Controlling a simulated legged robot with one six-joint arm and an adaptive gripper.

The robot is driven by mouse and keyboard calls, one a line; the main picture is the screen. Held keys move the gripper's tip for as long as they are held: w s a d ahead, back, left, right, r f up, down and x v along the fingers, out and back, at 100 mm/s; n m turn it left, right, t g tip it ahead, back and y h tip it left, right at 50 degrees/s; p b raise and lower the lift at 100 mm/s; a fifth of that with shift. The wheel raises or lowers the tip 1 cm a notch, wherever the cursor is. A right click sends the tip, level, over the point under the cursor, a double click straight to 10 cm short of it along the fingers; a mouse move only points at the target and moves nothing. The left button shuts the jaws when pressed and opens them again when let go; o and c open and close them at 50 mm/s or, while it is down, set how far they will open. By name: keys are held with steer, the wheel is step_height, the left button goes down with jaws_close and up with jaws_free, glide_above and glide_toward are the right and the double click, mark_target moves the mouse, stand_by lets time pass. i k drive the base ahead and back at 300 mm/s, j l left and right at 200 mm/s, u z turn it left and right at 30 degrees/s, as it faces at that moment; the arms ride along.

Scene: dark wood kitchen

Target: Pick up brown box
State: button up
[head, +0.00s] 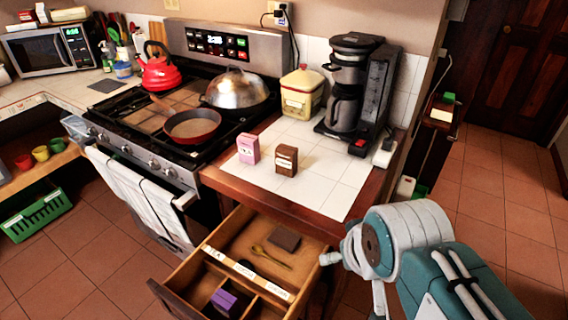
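A small brown box (286,160) stands upright on the white tiled counter (322,181), to the right of a pink box (248,149) with a small gap between them. The open drawer (222,243) below holds a dark brown flat piece (285,238), a wooden spoon (271,257) and a purple box (225,301). My gripper (336,257) is partly seen at the drawer's right side, below and to the right of the brown box and apart from it. Its fingers are too small and overlapped by my arm to tell their opening.
A black coffee maker (352,90) and a yellow canister (302,93) stand behind the boxes. The stove with a red pan (192,126) is to the left. The pulled-out drawer juts out below the counter edge. Tiled floor is open at right.

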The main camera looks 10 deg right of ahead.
mark_target(286, 155)
steer(key=i+l+u, duration=0.25)
steer(key=l, duration=0.35)
steer(key=i+l+u, duration=0.25)
steer(key=i+l, duration=0.15)
steer(key=l, duration=0.3)
